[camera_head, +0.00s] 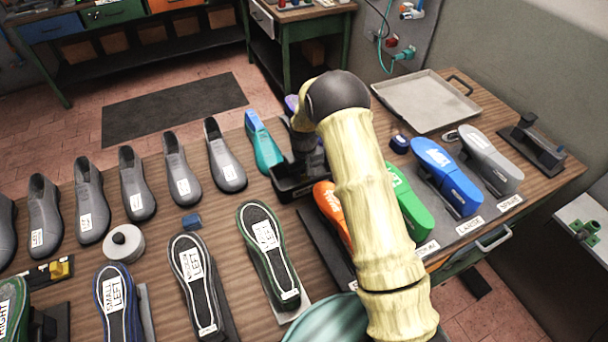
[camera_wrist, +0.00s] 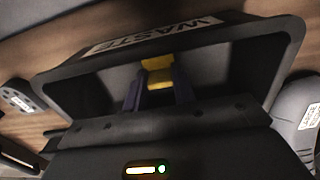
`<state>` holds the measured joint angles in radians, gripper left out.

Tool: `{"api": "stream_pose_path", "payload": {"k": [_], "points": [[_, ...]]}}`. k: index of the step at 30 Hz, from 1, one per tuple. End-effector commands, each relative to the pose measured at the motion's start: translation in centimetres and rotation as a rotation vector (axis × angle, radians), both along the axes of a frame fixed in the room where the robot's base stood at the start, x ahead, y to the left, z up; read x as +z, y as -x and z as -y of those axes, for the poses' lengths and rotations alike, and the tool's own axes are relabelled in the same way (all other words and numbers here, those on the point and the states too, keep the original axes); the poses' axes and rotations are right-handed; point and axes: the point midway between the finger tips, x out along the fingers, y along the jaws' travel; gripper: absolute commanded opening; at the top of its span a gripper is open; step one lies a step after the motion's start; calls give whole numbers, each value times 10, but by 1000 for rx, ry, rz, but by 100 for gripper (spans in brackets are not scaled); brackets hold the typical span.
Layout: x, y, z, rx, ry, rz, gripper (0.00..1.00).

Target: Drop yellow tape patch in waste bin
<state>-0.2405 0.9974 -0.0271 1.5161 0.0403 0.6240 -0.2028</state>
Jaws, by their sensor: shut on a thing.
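The yellow tape patch (camera_wrist: 157,72) is between my gripper's fingertips (camera_wrist: 158,86) in the wrist view. My gripper is shut on it. The black waste bin (camera_wrist: 285,50) has a white label reading WASTE and its opening surrounds the fingers and patch in that view. The patch's exact height against the rim is hard to tell. In the head view the dark bin (camera_head: 288,190) stands on the bench below my gripper (camera_head: 304,158). The patch does not show there.
A teal shoe form (camera_head: 263,143) stands just left of the bin. An orange form (camera_head: 329,208), green form (camera_head: 408,200) and blue form (camera_head: 445,175) stand to its right. Grey forms (camera_head: 225,160) line the left. An empty metal tray (camera_head: 425,100) lies at the back right.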

Motion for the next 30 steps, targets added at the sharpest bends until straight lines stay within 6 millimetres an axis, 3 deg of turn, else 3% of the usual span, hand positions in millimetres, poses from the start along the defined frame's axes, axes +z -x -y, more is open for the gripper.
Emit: {"api": "stream_pose_path", "payload": {"k": [3,4,7,20,26,30], "points": [[-4,0,0,0,0,-1,0],[-3,0,0,0,0,-1,28],[-3,0,0,0,0,-1,48],[4,0,-1,2,0,1,48],[30,-1,1,-1,0,3,48],[58,-1,2,-4,-1,4,48]]}}
